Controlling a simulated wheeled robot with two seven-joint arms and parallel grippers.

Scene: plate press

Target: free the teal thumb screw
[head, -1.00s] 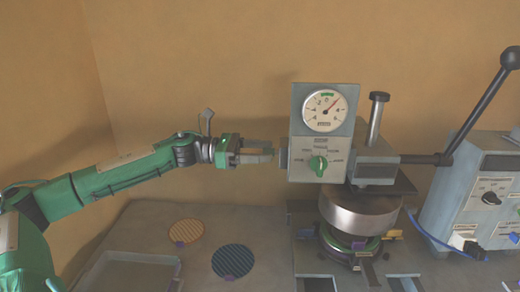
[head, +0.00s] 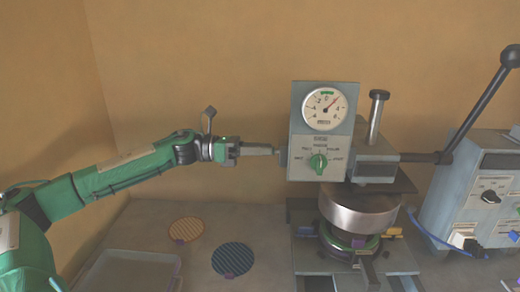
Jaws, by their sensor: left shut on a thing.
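My left gripper (head: 272,151) reaches in from the left, its fingers pointing right at the left side of the press head (head: 298,118). It is shut on the thumb screw at a small grey boss (head: 284,158) on that side. The fingers hide the screw, so I cannot make out its teal colour or how far it is turned. The press head carries a round white gauge (head: 325,108) and a green knob (head: 318,162). My right gripper is not in view.
A silver cylinder (head: 358,212) sits under the press head. A lever with a black ball (head: 510,57) rises at the right, beside a grey control box (head: 470,190). An orange disc (head: 186,229), a dark blue disc (head: 232,259) and a grey tray (head: 130,258) lie at the front left.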

